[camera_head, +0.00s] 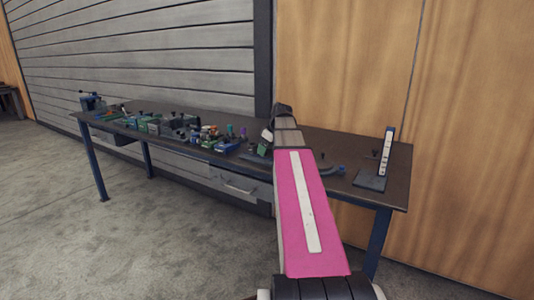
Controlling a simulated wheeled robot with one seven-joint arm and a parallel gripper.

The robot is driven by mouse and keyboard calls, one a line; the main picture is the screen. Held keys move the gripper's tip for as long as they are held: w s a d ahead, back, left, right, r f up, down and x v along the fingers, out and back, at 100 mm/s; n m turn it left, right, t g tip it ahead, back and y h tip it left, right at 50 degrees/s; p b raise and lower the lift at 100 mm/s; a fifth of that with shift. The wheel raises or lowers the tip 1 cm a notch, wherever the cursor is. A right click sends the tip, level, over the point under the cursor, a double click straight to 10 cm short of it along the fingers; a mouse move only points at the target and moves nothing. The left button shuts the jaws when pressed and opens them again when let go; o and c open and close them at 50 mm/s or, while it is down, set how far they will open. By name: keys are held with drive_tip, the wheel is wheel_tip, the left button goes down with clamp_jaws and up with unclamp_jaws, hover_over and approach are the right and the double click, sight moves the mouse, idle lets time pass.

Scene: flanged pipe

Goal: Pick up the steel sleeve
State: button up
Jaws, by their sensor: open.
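I cannot pick out the steel sleeve for certain. It may be among the small parts on the workbench (350,148) or hidden behind my arm. My pink arm link reaches from the bottom of the view up over the bench, with a dark joint at its far end. My gripper cannot be made out beyond that joint, where the arm covers it. A pale and green shape (265,146) shows just left of the arm's end, too small to identify.
Several small coloured parts (160,125) crowd the bench's left and middle. Right of my arm are a curved dark piece (326,168), a small blue part (341,169) and a stand with a tall pale strip (386,153). A wooden wall (470,150) rises behind; the floor in front is clear.

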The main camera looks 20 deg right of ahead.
drive_tip(key=c, duration=1.3)
wheel_tip(320, 180, up, 4)
drive_tip(key=shift+w+r, duration=0.1)
drive_tip(key=shift+r, duration=0.1)
drive_tip(key=a+r, duration=1.1)
drive_tip(key=r, duration=0.1)
drive_tip(key=shift+w+a, duration=0.2)
drive_tip(key=shift+a, duration=0.15)
drive_tip(key=shift+f, duration=0.15)
